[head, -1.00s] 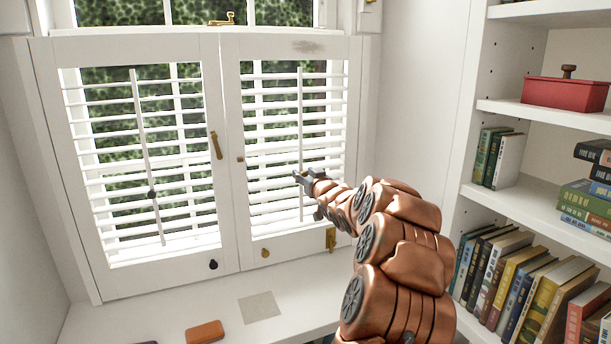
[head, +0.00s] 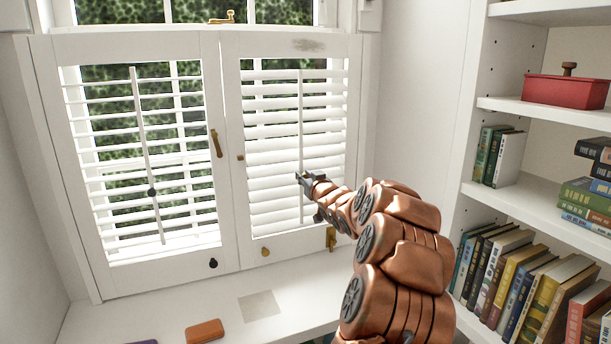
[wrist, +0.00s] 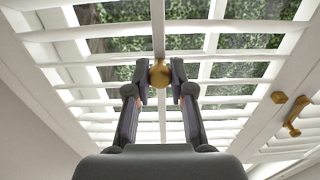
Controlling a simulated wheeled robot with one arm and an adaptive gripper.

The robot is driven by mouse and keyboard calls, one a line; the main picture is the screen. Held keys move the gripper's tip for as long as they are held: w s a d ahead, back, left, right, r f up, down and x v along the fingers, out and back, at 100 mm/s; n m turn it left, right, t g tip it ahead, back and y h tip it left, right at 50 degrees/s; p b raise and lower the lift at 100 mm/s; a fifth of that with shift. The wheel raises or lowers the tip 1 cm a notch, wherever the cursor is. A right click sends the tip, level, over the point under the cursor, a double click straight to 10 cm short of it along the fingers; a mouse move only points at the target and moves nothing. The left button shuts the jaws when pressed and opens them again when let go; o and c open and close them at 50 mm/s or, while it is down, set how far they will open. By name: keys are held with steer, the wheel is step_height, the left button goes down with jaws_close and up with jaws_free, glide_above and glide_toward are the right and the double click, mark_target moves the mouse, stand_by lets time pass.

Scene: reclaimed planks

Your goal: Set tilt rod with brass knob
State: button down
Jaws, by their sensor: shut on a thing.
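The tilt rod with the brass knob (wrist: 160,73) is on the right shutter; its white tilt rod (head: 300,120) runs down the middle of the slats. My gripper (head: 302,177) is shut on the brass knob, one finger on each side in the wrist view (wrist: 160,80). In the head view the gripper hides the knob. The right shutter's slats (head: 270,132) look mostly closed from the head camera, while greenery shows between them from the wrist camera below. The left shutter's tilt rod (head: 139,120) has a dark knob (head: 152,193), and its slats are open.
A brass handle (head: 216,144) sits on the left shutter's frame, and a brass latch (head: 331,237) low on the right one. The sill below holds an orange-brown item (head: 204,331) and a grey square (head: 259,306). A bookshelf (head: 515,193) stands at the right.

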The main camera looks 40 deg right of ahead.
step_height(320, 180, down, 3)
steer(key=shift+f+b, duration=0.1)
steer(key=shift+b, duration=0.35)
steer(key=c, duration=1)
jaws_free()
steer(key=shift+d+f, duration=0.15)
steer(key=v, duration=1.2)
